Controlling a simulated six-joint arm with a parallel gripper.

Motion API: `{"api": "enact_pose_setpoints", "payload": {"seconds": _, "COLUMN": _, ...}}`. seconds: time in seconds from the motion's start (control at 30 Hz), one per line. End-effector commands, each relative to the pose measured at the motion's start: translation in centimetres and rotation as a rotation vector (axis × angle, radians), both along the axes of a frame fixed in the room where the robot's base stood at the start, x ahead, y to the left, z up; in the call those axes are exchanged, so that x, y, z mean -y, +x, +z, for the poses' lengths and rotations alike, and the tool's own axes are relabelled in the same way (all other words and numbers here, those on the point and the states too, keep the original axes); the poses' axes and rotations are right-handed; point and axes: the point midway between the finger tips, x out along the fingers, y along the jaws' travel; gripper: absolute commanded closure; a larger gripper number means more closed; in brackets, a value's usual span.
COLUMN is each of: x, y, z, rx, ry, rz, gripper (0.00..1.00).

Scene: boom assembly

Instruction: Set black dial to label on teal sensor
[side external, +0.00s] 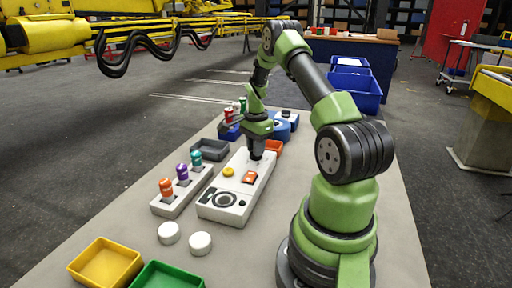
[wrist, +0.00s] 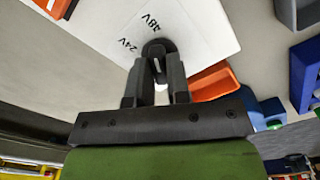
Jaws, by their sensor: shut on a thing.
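The white control box (side external: 262,186) lies on the table with a yellow button, an orange-red switch and a round black-ringed part on its top. My gripper (side external: 256,153) points down at the box's far end. In the wrist view my gripper (wrist: 157,88) is shut on the black dial (wrist: 158,46), whose rounded top shows between the fingers. The printed marks 24V and 48V are on the white face beside the dial. The teal sensor (side external: 196,159) stands upright at the far end of a pale rack, beside a purple and an orange one. Its label is too small to read.
A grey tray (side external: 209,149) stands beyond the rack. An orange tray (wrist: 212,82) is close to the box's far end. Two white round pieces (side external: 200,243) lie in front, with yellow (side external: 105,266) and green trays nearer. Blue bins stand behind.

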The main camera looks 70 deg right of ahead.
Motion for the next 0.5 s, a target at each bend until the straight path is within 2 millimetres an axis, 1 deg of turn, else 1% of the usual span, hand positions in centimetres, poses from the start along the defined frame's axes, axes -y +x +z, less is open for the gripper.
{"api": "enact_pose_setpoints", "payload": {"seconds": 0.07, "x": -0.02, "y": 0.02, "z": 0.01, "rx": 0.001, "ry": 0.002, "rz": -0.007, "gripper": 1.0}}
{"api": "enact_pose_setpoints", "payload": {"seconds": 0.1, "x": -0.02, "y": 0.02, "z": 0.01, "rx": 0.001, "ry": 0.002, "rz": -0.007, "gripper": 0.78}}
{"api": "enact_pose_setpoints", "payload": {"seconds": 0.2, "x": -0.01, "y": 0.02, "z": 0.01, "rx": 0.001, "ry": 0.002, "rz": -0.006, "gripper": 0.57}}
{"api": "enact_pose_setpoints", "payload": {"seconds": 0.5, "x": 0.01, "y": 0.02, "z": 0.23, "rx": 0.001, "ry": 0.0, "rz": -0.003, "gripper": 0.57}}
